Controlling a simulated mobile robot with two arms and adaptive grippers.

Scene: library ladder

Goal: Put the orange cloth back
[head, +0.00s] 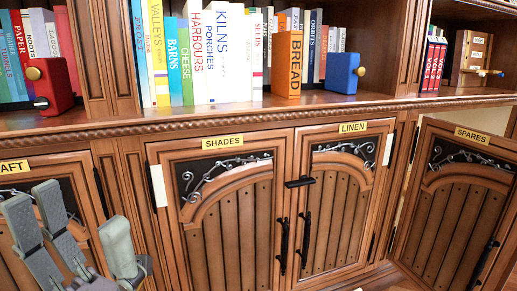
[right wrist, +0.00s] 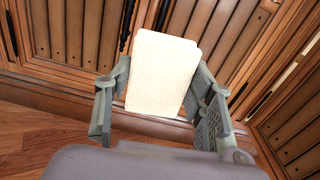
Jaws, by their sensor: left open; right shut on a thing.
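My right gripper (right wrist: 160,88) is shut on a folded, ribbed cloth (right wrist: 162,75) in the right wrist view. The cloth looks pale cream, not clearly orange, and stands up between the fingers. The LINEN door (head: 340,215) and the SHADES door (head: 220,215) both look closed in the head view. A black latch bar (head: 300,182) lies across their seam. Each has a black upright handle beside that seam. My left gripper (head: 76,215) is open and empty at the lower left, in front of the cabinet. My right gripper is not clearly seen in the head view.
The SPARES door (head: 455,205) stands at an angle on the right. The shelf above holds several books, an orange BREAD book (head: 287,65), a blue block (head: 342,72) and a red block (head: 52,85) with knobs, and a wooden box (head: 470,58).

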